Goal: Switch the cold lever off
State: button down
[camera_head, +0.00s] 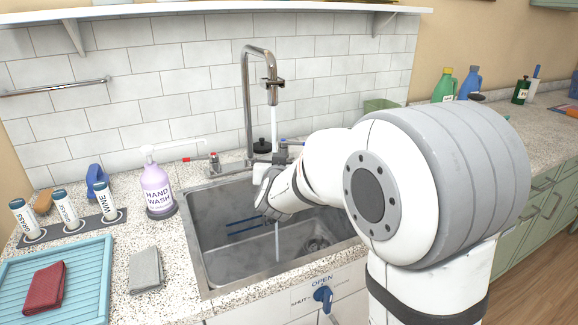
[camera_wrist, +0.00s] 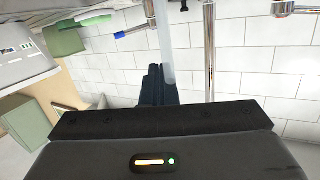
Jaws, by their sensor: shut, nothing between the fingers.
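The cold lever (camera_wrist: 122,34) has a blue tip and a chrome stem, in the upper left of the wrist view. In the head view its valve stands behind the sink, right of the tap (camera_head: 248,100), partly hidden by my arm. My gripper (camera_wrist: 158,75) is shut and empty. In the wrist view its dark fingers show below and right of the blue tip, apart from it in the picture. In the head view my wrist is over the sink and the fingertips are not clear. A water stream (camera_head: 277,240) falls from the tap into the sink.
The red-tipped lever (camera_head: 188,158) is left of the tap. A hand wash bottle (camera_head: 156,188) stands left of the sink (camera_head: 215,225). A blue handle (camera_head: 323,297) marked OPEN and SHUT is on the cabinet front. A green box (camera_wrist: 65,38) is beyond the cold lever.

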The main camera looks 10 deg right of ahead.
aim_at(294, 144)
notch_tip(294, 144, down, 7)
jog(key=w+m+t+h+b, duration=0.1)
jog(key=w+m+h+b, duration=0.2)
jog(key=h+b, duration=0.2)
jog(key=shift+d+f+t+h, duration=0.15)
jog(key=shift+d+t+h, duration=0.25)
jog(key=shift+h, duration=0.8)
jog(key=x, duration=1.4)
jog(key=shift+b, duration=0.4)
jog(key=shift+s, duration=0.1)
